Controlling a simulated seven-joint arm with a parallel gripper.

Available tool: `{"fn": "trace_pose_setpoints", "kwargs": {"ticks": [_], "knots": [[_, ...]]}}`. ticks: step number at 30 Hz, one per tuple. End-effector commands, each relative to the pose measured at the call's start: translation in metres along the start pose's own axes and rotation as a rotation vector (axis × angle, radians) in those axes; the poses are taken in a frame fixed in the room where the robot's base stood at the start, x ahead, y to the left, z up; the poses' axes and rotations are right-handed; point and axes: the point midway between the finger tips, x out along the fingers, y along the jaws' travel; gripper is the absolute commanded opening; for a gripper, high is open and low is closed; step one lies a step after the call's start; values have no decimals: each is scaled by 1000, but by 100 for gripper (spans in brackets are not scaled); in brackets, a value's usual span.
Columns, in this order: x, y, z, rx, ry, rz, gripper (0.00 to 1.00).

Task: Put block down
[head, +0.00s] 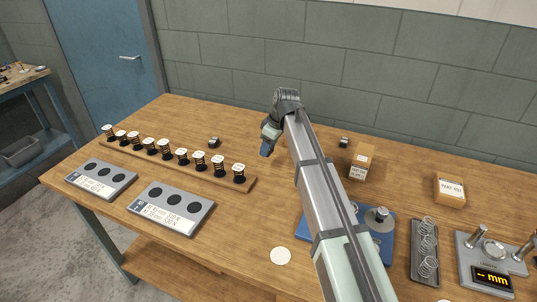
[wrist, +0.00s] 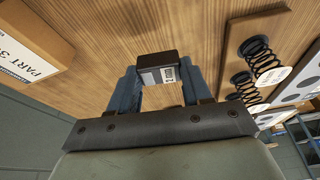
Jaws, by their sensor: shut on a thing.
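My gripper (head: 266,149) is above the wooden table, between the row of springs and the cartons, with its blue fingers pointing down. In the wrist view my gripper (wrist: 158,76) is shut on a small dark block (wrist: 156,61) with a white printed label. The block sits between the two fingertips. In the head view I cannot make the held block out behind the fingers. Whether it touches the table is not clear. Two similar small dark blocks stand on the table, one to the left (head: 213,142) and one to the right (head: 343,142).
A wooden rack (head: 216,179) holds several springs on the left, also seen in the wrist view (wrist: 284,27). Two grey panels (head: 171,209) lie in front. Cartons (head: 361,162) (head: 450,190), a blue plate (head: 311,219) and a spring tray (head: 425,250) are to the right. The table around my gripper is clear.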

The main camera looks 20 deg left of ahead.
Motion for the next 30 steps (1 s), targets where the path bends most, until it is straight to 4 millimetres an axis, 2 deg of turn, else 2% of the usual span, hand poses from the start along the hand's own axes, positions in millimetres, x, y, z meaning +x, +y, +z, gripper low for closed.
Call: {"fn": "trace_pose_setpoints", "kwargs": {"ticks": [3,9,17,20,23,30], "knots": [[-20,1,-7,-1,2,2,9],[-44,1,-14,-1,1,1,9],[-54,4,-14,8,0,2,9],[-57,16,-4,32,-1,9,9],[-63,38,13,75,-1,23,9],[-83,106,76,221,-1,69,9]]}}
